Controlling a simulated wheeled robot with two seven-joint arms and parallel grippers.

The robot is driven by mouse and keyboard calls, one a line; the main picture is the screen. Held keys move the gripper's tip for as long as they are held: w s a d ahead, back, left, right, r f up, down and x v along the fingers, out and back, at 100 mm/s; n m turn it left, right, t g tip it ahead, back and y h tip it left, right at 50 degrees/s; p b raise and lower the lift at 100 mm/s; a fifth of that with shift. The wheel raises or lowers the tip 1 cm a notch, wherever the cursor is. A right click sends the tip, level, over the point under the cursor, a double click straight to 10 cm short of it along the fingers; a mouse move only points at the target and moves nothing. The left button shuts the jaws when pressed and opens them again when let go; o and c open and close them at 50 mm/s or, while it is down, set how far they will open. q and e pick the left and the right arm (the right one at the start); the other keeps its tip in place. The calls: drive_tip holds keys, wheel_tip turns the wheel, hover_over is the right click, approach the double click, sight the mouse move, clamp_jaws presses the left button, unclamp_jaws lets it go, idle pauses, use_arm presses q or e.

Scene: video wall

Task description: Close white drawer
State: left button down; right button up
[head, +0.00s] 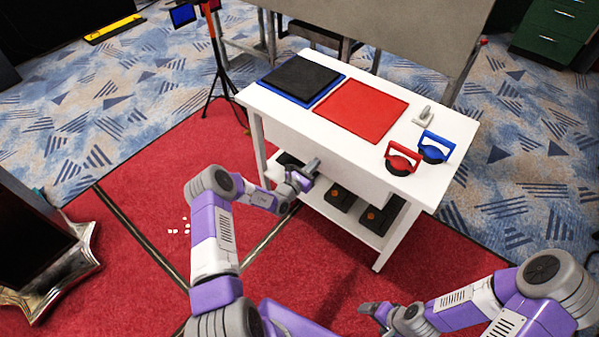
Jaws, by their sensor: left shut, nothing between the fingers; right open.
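The white drawer (345,172) is in the front of the white table (455,128), under its top. Its front panel looks about level with the table's side; I cannot tell whether a gap is left. My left gripper (311,168) is shut and empty, at the left part of the drawer front. It looks close to the panel, but I cannot tell whether it touches. My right gripper (366,307) is open and empty, low over the red carpet, well in front of the table and apart from it.
On the table top lie a black panel (300,76), a red panel (360,110), a red suction handle (402,158) and a blue one (435,147). Dark boxes (340,197) stand on the lower shelf. A tripod (217,70) stands behind left.

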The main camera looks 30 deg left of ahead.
use_arm(q)
drive_tip(key=s+a+p, duration=0.2)
drive_tip(key=s, duration=0.9)
drive_tip(key=shift+a, duration=0.15)
drive_tip(key=shift+s, duration=0.1)
drive_tip(key=s+d+f+m+g+h, duration=0.1)
drive_tip(key=s+d+m+g+h, duration=0.45)
drive_tip(key=d, duration=0.55)
drive_tip(key=s+d+f+m+g+h, duration=0.2)
drive_tip(key=s+d+m+g+h, duration=0.2)
drive_tip(key=s+d+m+g, duration=0.45)
drive_tip(key=s+d+f+m+g+y, duration=0.1)
drive_tip(key=s+f+m+g+y, duration=0.1)
drive_tip(key=s+m+y, duration=0.6)
drive_tip(key=shift+s+f+m+g+y, duration=0.2)
drive_tip(key=shift+s+m+g+y, duration=0.25)
drive_tip(key=shift+s+m, duration=2.85)
